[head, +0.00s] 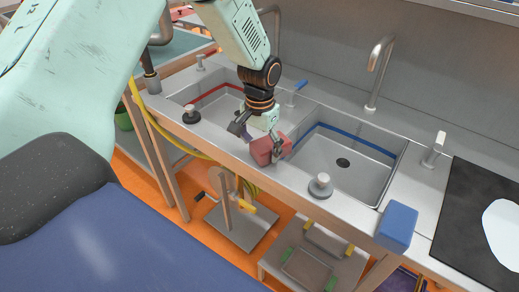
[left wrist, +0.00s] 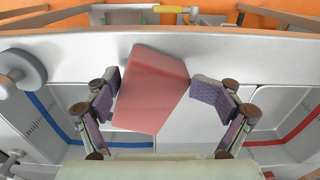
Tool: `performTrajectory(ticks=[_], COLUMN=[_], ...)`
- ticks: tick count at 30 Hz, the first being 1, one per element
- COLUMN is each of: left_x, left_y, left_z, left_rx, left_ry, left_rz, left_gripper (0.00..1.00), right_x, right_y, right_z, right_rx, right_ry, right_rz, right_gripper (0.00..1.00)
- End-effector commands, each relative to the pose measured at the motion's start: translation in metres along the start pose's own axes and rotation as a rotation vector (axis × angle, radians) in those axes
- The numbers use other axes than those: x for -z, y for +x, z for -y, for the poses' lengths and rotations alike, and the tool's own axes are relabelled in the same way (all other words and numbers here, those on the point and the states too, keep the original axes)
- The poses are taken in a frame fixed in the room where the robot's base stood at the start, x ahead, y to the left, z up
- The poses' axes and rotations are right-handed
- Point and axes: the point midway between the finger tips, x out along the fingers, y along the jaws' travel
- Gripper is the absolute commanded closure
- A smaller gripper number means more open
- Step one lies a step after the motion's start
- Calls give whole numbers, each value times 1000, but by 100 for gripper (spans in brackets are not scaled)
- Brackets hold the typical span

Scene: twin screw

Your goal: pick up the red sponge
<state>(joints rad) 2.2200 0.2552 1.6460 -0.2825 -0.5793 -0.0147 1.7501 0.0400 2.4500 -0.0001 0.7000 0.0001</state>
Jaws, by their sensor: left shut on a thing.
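The red sponge (head: 265,151) is a block at the front of the steel sink counter, near the divider between the two basins. My left gripper (head: 257,141) reaches down over it and is shut on it. In the left wrist view the sponge (left wrist: 152,90) sits tilted between the two purple-padded fingers (left wrist: 157,86). The left pad touches it, and the right pad lies close to its other side. I cannot tell whether its underside touches the counter. My right gripper is not in view.
A blue-banded basin (head: 345,160) lies to the right and a red-banded basin (head: 215,105) to the left. A grey knob (head: 320,186) and a blue sponge (head: 397,227) stand along the front edge. Tall faucets (head: 378,75) rise behind. A black board (head: 480,225) is at the right.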

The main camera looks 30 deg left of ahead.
Motion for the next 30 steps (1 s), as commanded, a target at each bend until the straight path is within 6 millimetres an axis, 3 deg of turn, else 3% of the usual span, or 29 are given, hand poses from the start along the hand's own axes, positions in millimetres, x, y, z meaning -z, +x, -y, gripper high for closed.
performTrajectory(ticks=[5, 7, 13, 19, 29, 30], left_x=[1, 2, 2, 1, 1, 1], left_y=[-18, -32, -72, -96, -101, -101], left_z=[0, 0, 0, 0, 0, 0], left_rx=[0, 0, 1, 1, 1, 1], left_ry=[0, 1, 1, 1, 1, 1], left_rz=[-5, -6, -6, -4, -2, -3], left_gripper=[52, 83, 100, 100, 100, 89], right_x=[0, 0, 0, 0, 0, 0], right_y=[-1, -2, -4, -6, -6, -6], right_z=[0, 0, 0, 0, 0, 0], right_rx=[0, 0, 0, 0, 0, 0], right_ry=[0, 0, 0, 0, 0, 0], right_rz=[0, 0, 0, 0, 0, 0], right_gripper=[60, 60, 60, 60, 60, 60])
